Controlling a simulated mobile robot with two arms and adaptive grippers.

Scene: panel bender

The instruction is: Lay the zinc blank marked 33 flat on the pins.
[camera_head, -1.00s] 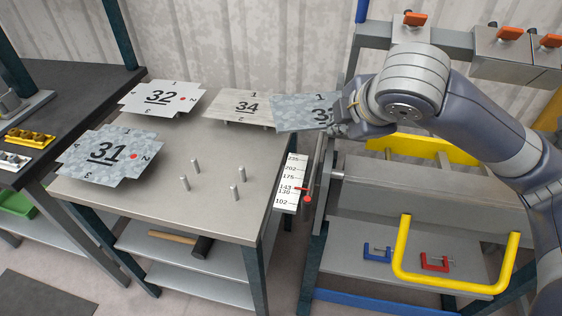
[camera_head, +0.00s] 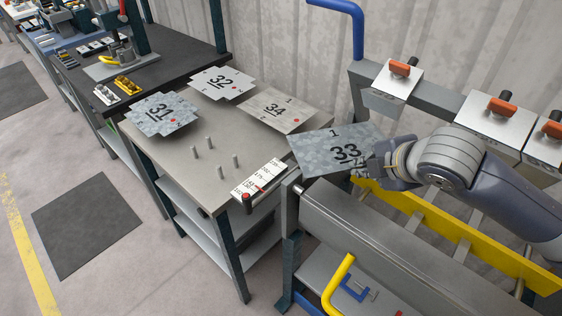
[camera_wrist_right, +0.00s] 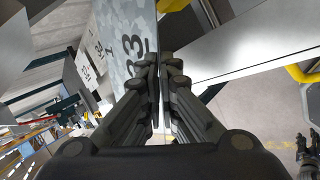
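The zinc blank marked 33 (camera_head: 325,152) is a mottled grey sheet. My right gripper (camera_head: 372,167) is shut on its right edge and holds it in the air between the table and the bending machine. In the right wrist view the blank (camera_wrist_right: 128,30) runs between the fingers (camera_wrist_right: 160,85), seen nearly edge-on. Several upright pins (camera_head: 220,172) stand bare on the grey table (camera_head: 190,180), left of the blank and apart from it.
Blanks 31 (camera_head: 160,115), 32 (camera_head: 222,83) and 34 (camera_head: 277,110) lie along the table's far and left sides. A scale plate (camera_head: 258,180) with a red knob sits at the table's right edge. The bender's yellow bar (camera_head: 450,235) and clamps (camera_head: 400,75) are at right.

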